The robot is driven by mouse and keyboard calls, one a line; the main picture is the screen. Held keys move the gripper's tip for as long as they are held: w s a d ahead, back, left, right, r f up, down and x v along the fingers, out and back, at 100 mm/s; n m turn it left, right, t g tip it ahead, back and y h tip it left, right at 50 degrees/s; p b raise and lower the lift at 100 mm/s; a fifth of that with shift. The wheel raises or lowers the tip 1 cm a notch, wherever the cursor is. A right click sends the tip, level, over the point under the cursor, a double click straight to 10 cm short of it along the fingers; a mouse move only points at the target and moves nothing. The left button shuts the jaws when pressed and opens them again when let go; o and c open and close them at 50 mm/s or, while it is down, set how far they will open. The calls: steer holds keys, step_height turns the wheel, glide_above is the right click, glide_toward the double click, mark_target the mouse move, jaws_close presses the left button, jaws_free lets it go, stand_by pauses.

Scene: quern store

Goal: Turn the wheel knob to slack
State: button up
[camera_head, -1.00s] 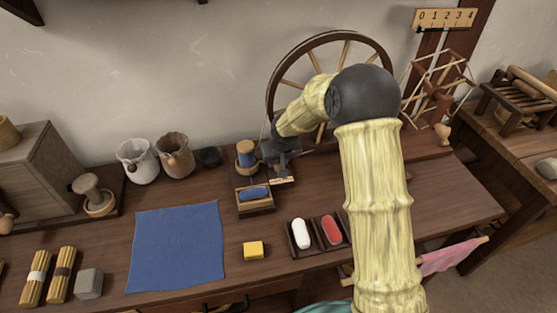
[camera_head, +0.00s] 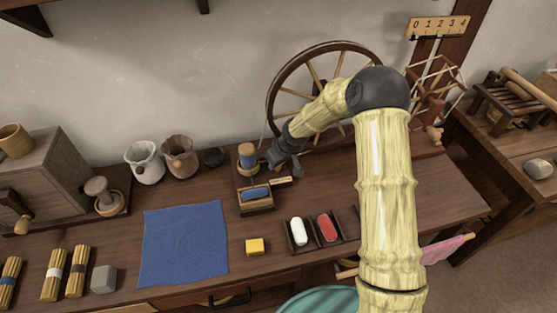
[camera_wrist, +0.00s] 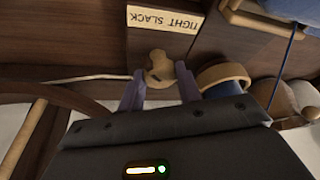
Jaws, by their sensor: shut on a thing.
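The wheel knob (camera_wrist: 159,69) is a small light wooden piece on the dark wooden base, seen in the wrist view. A pale label (camera_wrist: 163,18) reading TIGHT and SLACK appears upside down just above it; the label also shows in the head view (camera_head: 281,182). My gripper (camera_wrist: 160,86) has a finger on each side of the knob and is shut on it. The knob's pointing direction is not clear. In the head view my gripper (camera_head: 279,158) is at the spinning wheel's foot, and the knob is hidden there. The large spoked wheel (camera_head: 276,84) stands behind my arm.
A blue spool (camera_head: 247,157) and a blue piece in a wooden tray (camera_head: 256,206) are close to my gripper's left. A blue cloth (camera_head: 184,243) lies in front.

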steer(key=o, duration=1)
steer(key=shift+c, duration=0.2)
steer(key=p+v, duration=0.2)
steer(key=v, duration=1.5)
steer(key=shift+r, duration=0.2)
steer(key=shift+w+d, duration=0.1)
